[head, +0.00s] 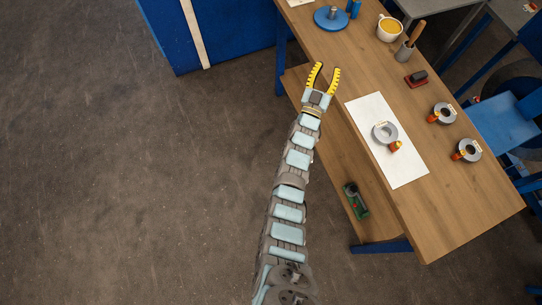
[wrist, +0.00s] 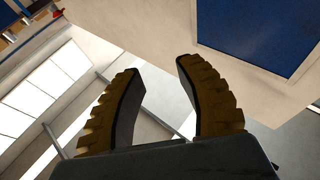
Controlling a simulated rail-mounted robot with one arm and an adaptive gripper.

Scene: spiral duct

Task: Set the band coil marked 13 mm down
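Three grey band coils, each with an orange part at its side, are on the wooden table in the head view. One coil (head: 384,132) lies on the white sheet (head: 403,170). A second coil (head: 446,112) and a third coil (head: 469,150) lie to the right of the sheet. Their markings are too small to read, so I cannot tell which is 13 mm. My gripper (head: 323,76) is open and empty, left of the sheet near the table's left edge. In the wrist view its yellow ribbed fingers (wrist: 160,92) are spread with nothing between them.
On the wooden table (head: 440,215) stand a blue round base (head: 331,18), a yellow-filled cup (head: 389,28), a grey holder with a wooden handle (head: 404,51) and a dark red-based block (head: 416,79). A blue chair (head: 508,125) stands right.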

